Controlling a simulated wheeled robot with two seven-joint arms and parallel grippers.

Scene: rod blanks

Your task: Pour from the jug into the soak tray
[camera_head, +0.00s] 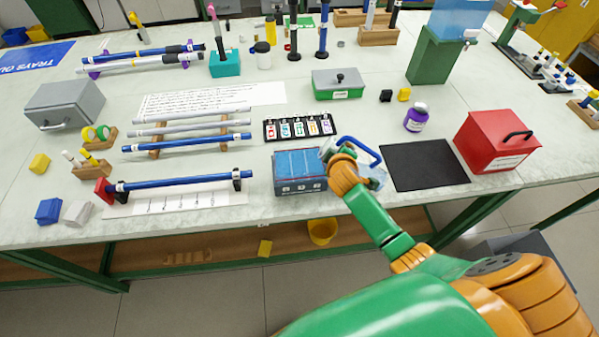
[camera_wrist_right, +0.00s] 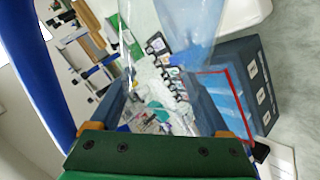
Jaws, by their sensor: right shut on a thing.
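The soak tray (camera_head: 298,187) is a dark grey box with blue liquid inside, near the table's front edge. It also shows at the right of the right wrist view (camera_wrist_right: 262,90). The clear jug (camera_head: 378,178) with a blue handle (camera_head: 362,148) is just right of the tray. My right gripper (camera_head: 343,158) is shut on the jug and holds it beside the tray's right end. The jug looks tilted, and its see-through body (camera_wrist_right: 190,30) with bluish liquid shows in the right wrist view. Its spout and any stream are hard to make out. My left gripper is not in view.
A black mat (camera_head: 425,165) lies right of the jug, with a red box (camera_head: 497,142) beyond it. A row of small labelled cards (camera_head: 299,128) lies behind the tray. A rack with rods (camera_head: 187,138) stands left. A purple bottle (camera_head: 415,118) stands behind the mat.

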